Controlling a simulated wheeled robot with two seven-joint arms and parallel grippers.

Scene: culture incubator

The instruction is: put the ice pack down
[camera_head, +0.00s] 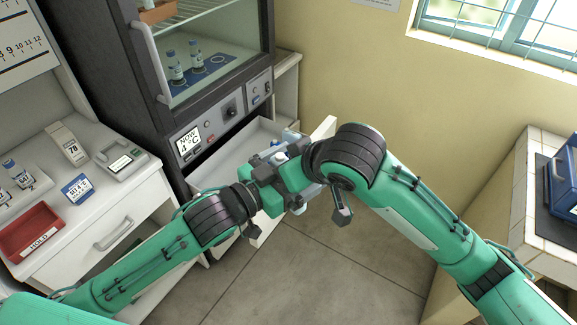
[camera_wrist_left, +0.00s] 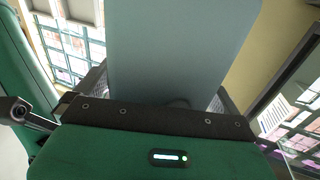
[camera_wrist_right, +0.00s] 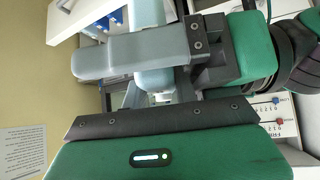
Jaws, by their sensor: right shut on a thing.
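The two grippers meet at the open white drawer (camera_head: 232,148) below the cooled cabinet. My right gripper (camera_wrist_right: 157,98) is shut on a pale blue thing that I take for the ice pack (camera_wrist_right: 155,80); it is mostly hidden behind a grey bar (camera_wrist_right: 130,57) that crosses the right wrist view from the left gripper's side. My left gripper (camera_head: 270,163) is close beside or touching the right one. A broad pale blue-grey slab (camera_wrist_left: 180,50) fills the middle of the left wrist view and hides the left fingertips, so I cannot tell their opening.
The cabinet (camera_head: 205,75) holds vials behind glass, with a 4 °C display (camera_head: 188,140). At left, a white counter (camera_head: 110,195) carries a red HOLD tray (camera_head: 30,232), vials and a small device. A blue case (camera_head: 565,180) stands at right. The floor (camera_head: 320,270) in front is clear.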

